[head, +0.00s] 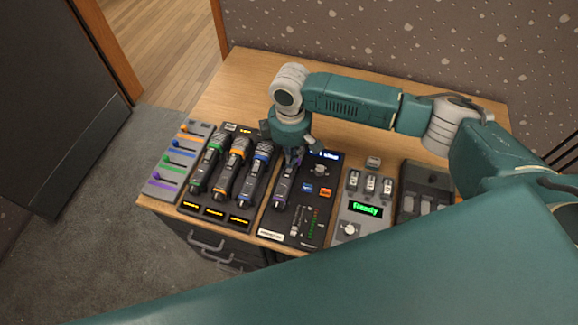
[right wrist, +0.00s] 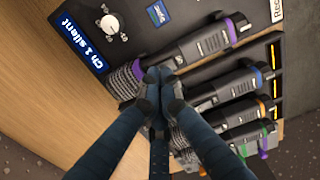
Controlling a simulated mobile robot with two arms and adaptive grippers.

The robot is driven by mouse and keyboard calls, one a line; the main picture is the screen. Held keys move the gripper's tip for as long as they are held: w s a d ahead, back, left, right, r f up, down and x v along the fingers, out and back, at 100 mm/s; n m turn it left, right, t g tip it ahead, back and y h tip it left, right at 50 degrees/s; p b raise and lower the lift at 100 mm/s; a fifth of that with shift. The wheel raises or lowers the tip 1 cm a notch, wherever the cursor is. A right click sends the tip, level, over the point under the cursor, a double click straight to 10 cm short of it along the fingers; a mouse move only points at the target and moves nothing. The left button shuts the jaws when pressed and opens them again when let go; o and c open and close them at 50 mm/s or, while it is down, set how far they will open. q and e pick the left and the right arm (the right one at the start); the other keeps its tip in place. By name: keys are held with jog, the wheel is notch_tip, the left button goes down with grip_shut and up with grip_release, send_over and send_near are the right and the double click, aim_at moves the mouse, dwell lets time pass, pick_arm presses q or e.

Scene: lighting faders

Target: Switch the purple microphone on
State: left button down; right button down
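The purple microphone (head: 284,187) lies on a black panel (head: 318,199) on the wooden table, its head towards the back. The right wrist view shows its dark body (right wrist: 205,42) and purple ring near the end. My right gripper (head: 292,156) points down over the microphone's head end. In the right wrist view its fingertips (right wrist: 160,76) are together, beside or just over the microphone's body; I cannot tell whether they touch it. The panel's display (right wrist: 82,42) reads "Ch 1 silent". The microphone's switch cannot be made out. My left gripper is not in view.
Left of the panel is a rack (head: 213,212) with green, orange and blue-ringed microphones, then a grey box of coloured faders (head: 172,162). On the right stand a grey box with a green "Steady" display (head: 365,209) and a dark box (head: 424,180).

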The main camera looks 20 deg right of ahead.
jog(key=shift+s+f, duration=0.1)
jog(key=shift+f, duration=0.55)
notch_tip(320, 180, up, 7)
jog(key=p, duration=0.7)
jog(key=shift+r+p, duration=0.1)
jog(key=shift+p, duration=0.3)
dwell(0.3)
